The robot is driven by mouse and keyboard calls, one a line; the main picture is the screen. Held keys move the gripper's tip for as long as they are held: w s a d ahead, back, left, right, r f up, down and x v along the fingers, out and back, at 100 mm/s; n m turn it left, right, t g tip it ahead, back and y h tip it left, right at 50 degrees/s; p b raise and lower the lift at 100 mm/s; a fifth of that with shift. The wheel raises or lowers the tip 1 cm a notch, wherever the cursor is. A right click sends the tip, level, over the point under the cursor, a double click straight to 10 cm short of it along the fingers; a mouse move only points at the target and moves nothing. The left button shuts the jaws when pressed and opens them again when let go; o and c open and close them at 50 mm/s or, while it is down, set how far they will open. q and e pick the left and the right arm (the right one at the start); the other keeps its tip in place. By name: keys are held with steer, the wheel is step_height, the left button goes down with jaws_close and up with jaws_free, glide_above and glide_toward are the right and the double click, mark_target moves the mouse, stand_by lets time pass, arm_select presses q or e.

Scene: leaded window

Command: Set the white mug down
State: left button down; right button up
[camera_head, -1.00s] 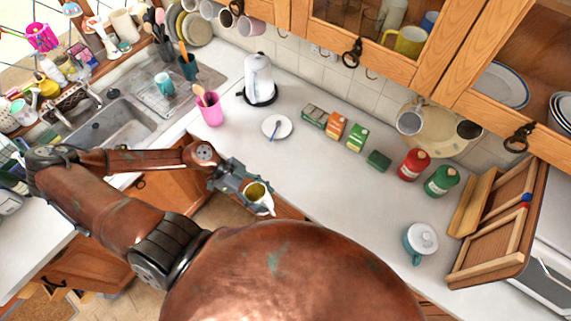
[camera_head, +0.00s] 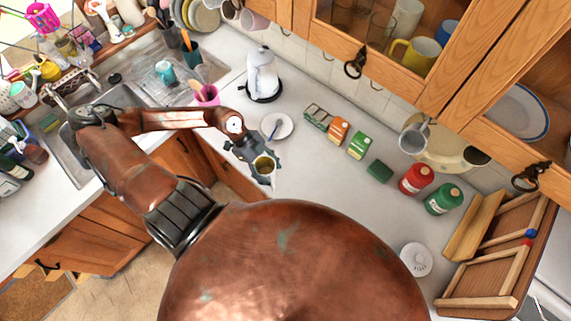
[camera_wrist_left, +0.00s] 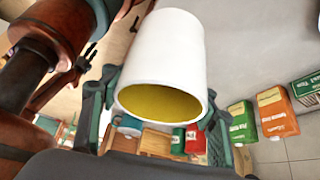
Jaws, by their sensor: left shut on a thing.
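The white mug (camera_wrist_left: 165,55) with a yellow inside fills the upper middle of the left wrist view. My left gripper (camera_wrist_left: 165,110) is shut on it, one finger on each side. In the head view the mug (camera_head: 265,165) shows mostly its yellow inside between the fingers of my left gripper (camera_head: 254,158). It is near the counter's front edge, below a small white plate. The gap between mug and counter cannot be told. My right gripper is not in view.
The small white plate (camera_head: 278,126) holds a blue-handled utensil. A white kettle (camera_head: 264,80), a pink cup (camera_head: 207,95), several boxes (camera_head: 338,128), red (camera_head: 416,179) and green (camera_head: 443,199) canisters stand on the counter (camera_head: 330,185). The counter's middle is clear.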

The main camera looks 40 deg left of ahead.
arm_select(q)
steer(key=w+f, duration=0.2)
steer(key=w, duration=0.1)
steer(key=w+f+p, duration=0.1)
steer(key=w+f, duration=0.1)
steer(key=w, duration=0.1)
steer(key=w+f+p, duration=0.1)
steer(key=w+f, duration=0.1)
steer(key=w, duration=0.1)
steer(key=shift+a+f, duration=0.3)
steer(key=shift+f, duration=0.1)
steer(key=shift+w+f, duration=0.4)
steer(key=shift+f, duration=0.1)
step_height(320, 180, down, 2)
steer(key=shift+f+p, duration=0.1)
steer(key=shift+p, duration=0.55)
steer(key=shift+f, duration=0.5)
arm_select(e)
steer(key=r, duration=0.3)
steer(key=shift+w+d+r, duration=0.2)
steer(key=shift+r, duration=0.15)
arm_select(q)
steer(key=shift+f, duration=0.1)
steer(key=c, duration=1.2)
jaws_free()
steer(key=o, duration=0.4)
steer(key=shift+s, duration=0.1)
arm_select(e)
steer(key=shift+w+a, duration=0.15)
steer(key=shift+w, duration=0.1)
